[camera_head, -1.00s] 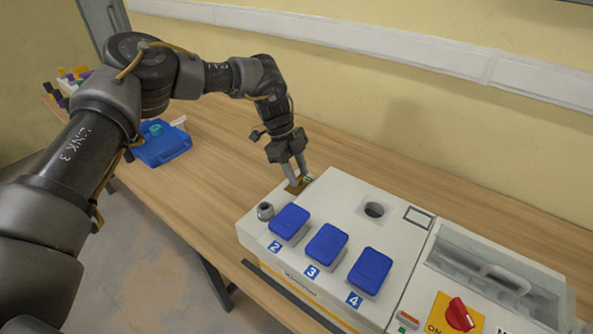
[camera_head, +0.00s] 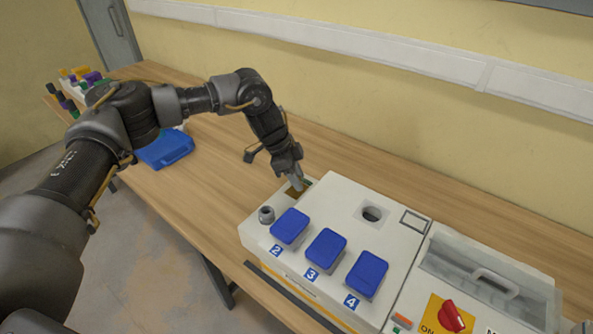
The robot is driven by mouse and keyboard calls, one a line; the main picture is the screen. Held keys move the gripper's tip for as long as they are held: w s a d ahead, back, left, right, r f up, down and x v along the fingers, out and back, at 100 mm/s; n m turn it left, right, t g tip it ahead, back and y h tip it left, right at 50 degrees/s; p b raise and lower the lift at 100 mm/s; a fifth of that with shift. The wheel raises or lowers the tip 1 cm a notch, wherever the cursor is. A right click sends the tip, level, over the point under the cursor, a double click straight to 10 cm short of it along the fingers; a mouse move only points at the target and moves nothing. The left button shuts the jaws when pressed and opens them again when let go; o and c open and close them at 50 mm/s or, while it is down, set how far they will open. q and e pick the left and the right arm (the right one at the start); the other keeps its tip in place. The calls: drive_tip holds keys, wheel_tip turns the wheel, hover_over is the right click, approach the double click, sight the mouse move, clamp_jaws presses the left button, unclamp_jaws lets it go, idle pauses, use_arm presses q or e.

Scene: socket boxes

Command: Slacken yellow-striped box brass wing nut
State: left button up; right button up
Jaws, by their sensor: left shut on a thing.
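The yellow-striped box (camera_head: 395,221) is a white socket box with a yellow stripe along its front lower edge. It has blue flip covers marked 2, 3 and 4. My left gripper (camera_head: 298,184) points down at the box's back left corner, over a small brown-gold patch (camera_head: 294,191). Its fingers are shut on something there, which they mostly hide. The brass wing nut cannot be made out clearly behind the fingers. My right gripper is not in view.
A grey round fitting (camera_head: 266,214) stands at the box's left end. A red switch (camera_head: 450,316) and a clear-lidded compartment (camera_head: 487,277) are at the right. A blue case (camera_head: 166,149) lies on the wooden table (camera_head: 215,203) at the left. The wall is behind.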

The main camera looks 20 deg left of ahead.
use_arm(q)
drive_tip(key=n+t+y+p, duration=0.1)
drive_tip(key=n+p, duration=0.2)
drive_tip(key=p, duration=0.2)
drive_tip(key=n+t+p, duration=0.1)
drive_tip(key=n+p, duration=0.2)
drive_tip(key=p, duration=0.2)
drive_tip(key=n+t+y+p, duration=0.1)
drive_tip(key=n+p, duration=0.3)
drive_tip(key=p, duration=0.1)
drive_tip(key=shift+s+d+r+y+p, duration=0.2)
drive_tip(key=shift+s+r+y+p, duration=0.05)
drive_tip(key=shift+r+y+p, duration=0.05)
drive_tip(key=shift+f+n+p, duration=0.3)
drive_tip(key=shift+n+p, duration=0.4)
drive_tip(key=shift+p, duration=0.4)
drive_tip(key=o, duration=1)
drive_tip(key=p+v, duration=0.1)
drive_tip(key=v, duration=0.9)
drive_tip(key=shift+s+d+r, duration=0.1)
drive_tip(key=shift+s+r, duration=0.2)
